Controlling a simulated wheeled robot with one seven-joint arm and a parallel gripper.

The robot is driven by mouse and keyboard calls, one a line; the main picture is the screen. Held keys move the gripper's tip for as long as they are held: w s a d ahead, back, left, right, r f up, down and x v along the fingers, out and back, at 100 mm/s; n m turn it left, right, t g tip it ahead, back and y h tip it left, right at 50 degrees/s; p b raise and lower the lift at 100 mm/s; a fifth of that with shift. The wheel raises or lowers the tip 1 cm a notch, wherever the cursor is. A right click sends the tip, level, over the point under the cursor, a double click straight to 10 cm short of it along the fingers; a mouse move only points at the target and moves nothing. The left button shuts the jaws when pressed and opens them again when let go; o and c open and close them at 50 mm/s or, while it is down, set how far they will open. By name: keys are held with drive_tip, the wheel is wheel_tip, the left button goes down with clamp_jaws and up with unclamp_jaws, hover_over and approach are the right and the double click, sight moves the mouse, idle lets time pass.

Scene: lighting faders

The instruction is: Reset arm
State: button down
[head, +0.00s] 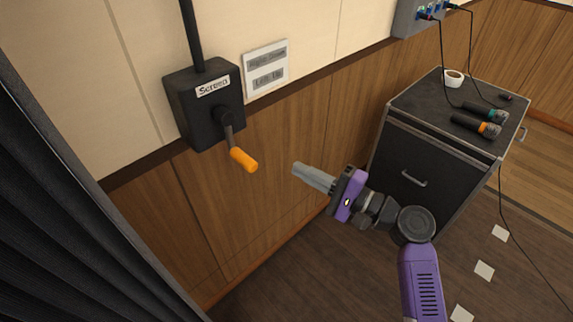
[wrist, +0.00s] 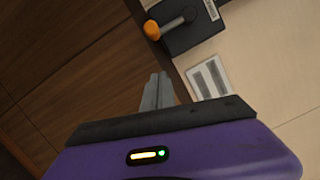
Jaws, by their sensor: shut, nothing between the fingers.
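My gripper (head: 300,170) is purple and grey with its two fingers closed together and nothing between them. It is held in the air in front of the wood panelling, to the right of the crank's orange handle (head: 243,160) and apart from it. In the wrist view, my gripper's fingers (wrist: 158,82) point toward the wall, with the orange handle (wrist: 152,30) ahead and slightly left.
A black wall box labelled "Screen" (head: 190,112) carries the crank, with a white sign (head: 266,68) beside it. A black drawer cabinet (head: 398,148) with microphones (head: 475,127) and a tape roll (head: 453,78) stands right. A dark curtain (head: 70,220) hangs left.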

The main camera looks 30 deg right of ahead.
drive_tip(key=d+f+t+h, duration=0.1)
drive_tip(key=d+h, duration=0.5)
drive_tip(key=d, duration=0.1)
drive_tip(key=s+d+f+n+h, duration=0.2)
drive_tip(key=s+f+h, duration=0.35)
drive_tip(key=s, duration=0.25)
drive_tip(key=s+a+r+n, duration=0.1)
drive_tip(key=s+a+n, duration=0.3)
drive_tip(key=s, duration=0.5)
drive_tip(key=s+a+r+n+g+y, duration=0.1)
drive_tip(key=s+a+n, duration=0.3)
drive_tip(key=s, duration=0.6)
drive_tip(key=s+a+r+n+g+y, duration=0.1)
drive_tip(key=s+a+n, duration=0.4)
drive_tip(key=s, duration=0.4)
drive_tip(key=shift+s, duration=0.25)
drive_tip(key=shift+s+a, duration=0.1)
